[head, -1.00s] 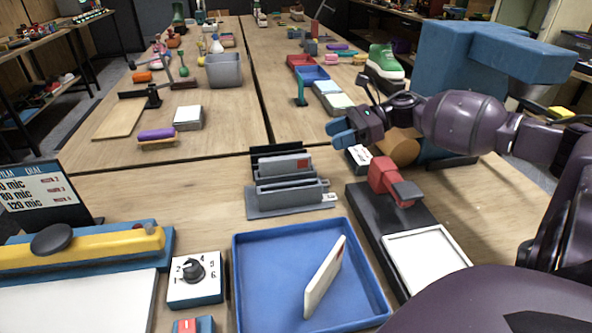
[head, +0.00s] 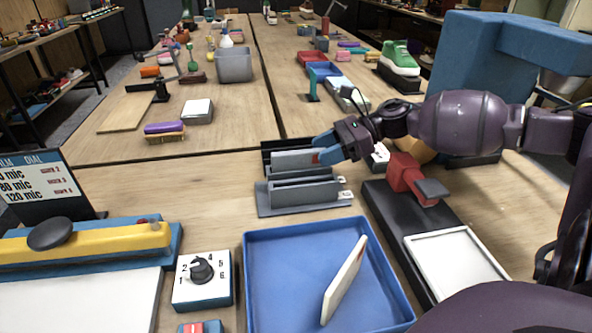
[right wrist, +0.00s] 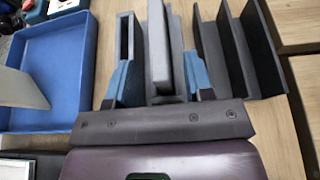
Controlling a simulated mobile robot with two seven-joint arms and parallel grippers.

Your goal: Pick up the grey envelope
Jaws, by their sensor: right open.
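The grey envelope (head: 294,160) stands upright in a grey slotted rack (head: 262,203) in the head view. It also shows in the right wrist view (right wrist: 158,45), upright and seen nearly edge-on. My right gripper (head: 324,150) is at the envelope's right end in the head view, hiding that end. In the right wrist view its two blue fingers (right wrist: 157,85) are apart, one on each side of the envelope. I cannot tell whether either finger touches it. My left gripper is in neither view.
A blue tray (head: 262,285) with a leaning cream envelope (head: 345,280) lies in front of the rack. A black stand with a red block (head: 405,175) and a white-framed plate (head: 455,270) is to the right. A dial box (head: 203,280) and a yellow-armed sealer (head: 100,240) are left.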

